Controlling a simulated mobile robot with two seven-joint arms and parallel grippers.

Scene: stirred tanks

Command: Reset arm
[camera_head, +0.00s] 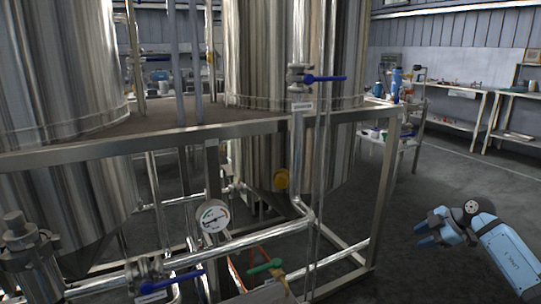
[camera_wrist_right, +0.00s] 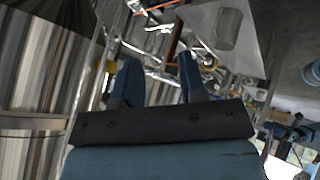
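My right arm comes in from the lower right in the head view. Its blue right gripper (camera_head: 425,231) hangs over the dark floor, to the right of the tank frame and apart from it. In the right wrist view the two blue fingers of this gripper (camera_wrist_right: 158,80) stand apart with nothing between them. My left gripper and left arm do not show in either view.
A metal frame (camera_head: 255,126) carries large steel tanks (camera_head: 285,60). Pipes with blue-handled valves (camera_head: 325,78), a green-handled valve (camera_head: 265,266) and a pressure gauge (camera_head: 213,217) fill its front. Workbenches (camera_head: 460,90) stand at the back right. The floor (camera_head: 455,175) at right is clear.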

